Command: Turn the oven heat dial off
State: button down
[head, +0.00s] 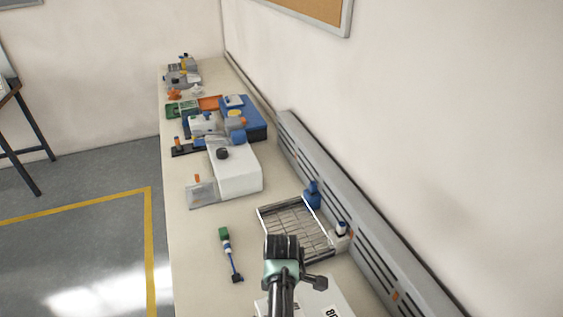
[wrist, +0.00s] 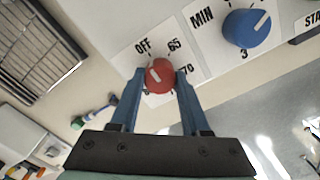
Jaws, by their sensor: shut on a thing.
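The oven heat dial is a round red knob (wrist: 159,74) with a pale pointer mark, in the wrist view. It sits on a white label panel (wrist: 133,62) marked OFF, 65 and 70. The pointer mark lies toward the OFF side. My gripper (wrist: 160,78) is shut on the red knob, with one blue finger on each side of it. In the head view my arm end (head: 283,260) is over the near end of the bench, and the dial is hidden there.
A blue knob (wrist: 247,27) on a panel marked MIN and 3 is just right of the red one. A wire rack tray (head: 292,228) stands beyond my arm. A blue-handled tool with a green end (head: 228,248) lies on the bench to the left. A white machine (head: 232,168) stands farther back.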

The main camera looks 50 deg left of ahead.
jog(key=shift+c, duration=1.9)
grip_release()
jog(key=shift+r, duration=0.15)
notch_tip(320, 180, up, 13)
jog(key=b, duration=0.1)
jog(key=shift+b, duration=0.4)
